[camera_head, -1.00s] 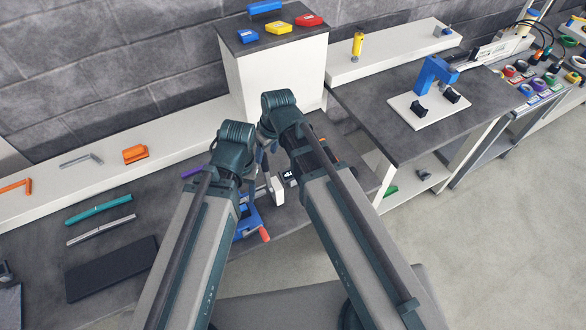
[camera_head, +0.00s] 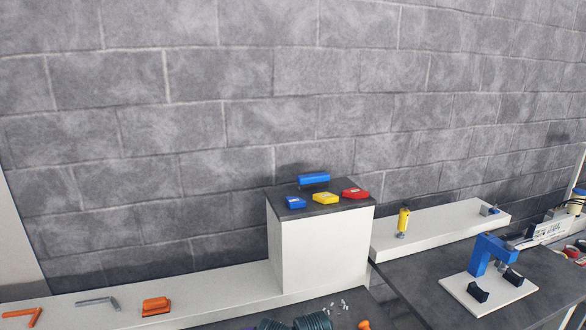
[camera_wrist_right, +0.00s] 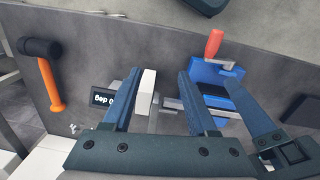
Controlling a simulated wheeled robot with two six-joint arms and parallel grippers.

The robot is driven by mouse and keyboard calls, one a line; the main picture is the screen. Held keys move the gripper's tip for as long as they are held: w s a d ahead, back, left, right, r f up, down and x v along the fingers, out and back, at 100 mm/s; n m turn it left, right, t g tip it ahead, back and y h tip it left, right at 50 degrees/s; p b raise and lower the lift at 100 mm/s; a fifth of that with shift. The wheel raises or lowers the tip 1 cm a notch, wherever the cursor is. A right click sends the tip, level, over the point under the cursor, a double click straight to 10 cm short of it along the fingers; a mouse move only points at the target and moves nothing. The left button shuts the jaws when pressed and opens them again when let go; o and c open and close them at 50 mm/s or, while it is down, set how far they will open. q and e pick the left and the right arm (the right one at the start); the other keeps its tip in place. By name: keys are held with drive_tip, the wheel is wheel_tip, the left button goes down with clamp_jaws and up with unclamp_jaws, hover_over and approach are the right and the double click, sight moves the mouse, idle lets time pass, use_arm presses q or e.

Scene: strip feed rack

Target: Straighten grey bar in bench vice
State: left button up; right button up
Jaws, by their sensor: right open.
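In the right wrist view, the blue vice (camera_wrist_right: 212,82) with its red handle (camera_wrist_right: 214,43) is clamped at the bench edge. My right gripper (camera_wrist_right: 160,72) is open above the bench, with the white block (camera_wrist_right: 147,90) between its fingers in the picture. I see no contact. A short grey piece (camera_wrist_right: 172,103) runs from near the block toward the vice; I cannot tell if it is the bar. A black display (camera_wrist_right: 103,99) reads "deg", its number partly hidden by a finger.
An orange-handled hammer (camera_wrist_right: 48,80) is at the wrist view's left. In the head view, a grey bent piece (camera_head: 98,301) lies on the back shelf beside an orange block (camera_head: 156,306). A white cabinet (camera_head: 315,258) and a blue fixture (camera_head: 487,254) stand right.

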use_arm(q)
wheel_tip(320, 180, down, 3)
drive_tip(key=shift+r+b, duration=0.1)
drive_tip(key=shift+b, duration=0.55)
use_arm(e)
drive_tip(key=s+f, duration=0.1)
drive_tip(key=s+d+f+h, duration=0.1)
drive_tip(key=shift+s+f+m+g, duration=0.3)
drive_tip(key=shift+s+f+m, duration=0.05)
drive_tip(key=shift+m, duration=0.05)
drive_tip(key=shift+d, duration=0.1)
